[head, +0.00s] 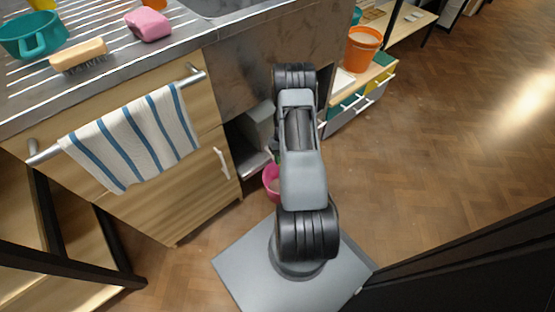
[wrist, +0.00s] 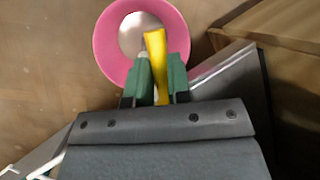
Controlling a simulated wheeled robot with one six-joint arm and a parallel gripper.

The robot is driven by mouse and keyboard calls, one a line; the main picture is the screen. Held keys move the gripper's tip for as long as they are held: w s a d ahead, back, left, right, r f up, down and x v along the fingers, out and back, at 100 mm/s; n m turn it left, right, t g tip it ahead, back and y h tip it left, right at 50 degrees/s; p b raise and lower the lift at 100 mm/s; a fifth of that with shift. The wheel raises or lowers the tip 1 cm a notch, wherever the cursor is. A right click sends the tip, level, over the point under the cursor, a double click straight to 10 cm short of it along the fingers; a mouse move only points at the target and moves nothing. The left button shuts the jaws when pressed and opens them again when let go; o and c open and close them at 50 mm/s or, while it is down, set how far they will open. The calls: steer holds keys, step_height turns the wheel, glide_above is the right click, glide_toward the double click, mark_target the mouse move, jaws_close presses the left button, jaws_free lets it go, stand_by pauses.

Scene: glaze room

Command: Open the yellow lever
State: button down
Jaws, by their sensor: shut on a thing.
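The yellow lever (wrist: 156,48) shows in the wrist view as a narrow upright bar between the green fingers of my gripper (wrist: 159,78). The gripper is shut on it, and its upper end sticks out past the fingertips. Behind the lever is a round pink bucket (wrist: 103,44) with a pale inside. In the head view my arm hides the lever and most of the gripper. The pink bucket (head: 271,182) shows there on the floor beside the cabinet, partly behind my arm. I cannot tell what the lever is mounted on.
The counter with a sink (head: 215,6) stands at upper left, holding a brush (head: 80,54), a pink sponge (head: 148,24) and a teal cup (head: 34,36). A striped towel (head: 135,137) hangs on a rail. An orange bucket (head: 361,48) stands on a shelf unit. Floor at right is clear.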

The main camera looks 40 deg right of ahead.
steer(key=shift+d+n+g+h, duration=0.35)
steer(key=shift+d+n, duration=0.1)
steer(key=shift+n, duration=0.7)
steer(key=shift+d+n+g+h, duration=0.25)
steer(key=shift+d+n+h, duration=0.15)
steer(key=shift+n, duration=0.75)
steer(key=shift+d, duration=0.15)
steer(key=c, duration=1.1)
jaws_free()
steer(key=shift+o, duration=0.2)
steer(key=shift+r, duration=0.1)
steer(key=shift+r+p, duration=0.35)
step_height(320, 180, up, 3)
steer(key=shift+r+p, duration=0.1)
steer(key=shift+p, duration=0.85)
steer(key=s+a+r+p, duration=0.5)
steer(key=s+a+r, duration=0.2)
steer(key=s, duration=0.5)
steer(key=shift+r, duration=0.95)
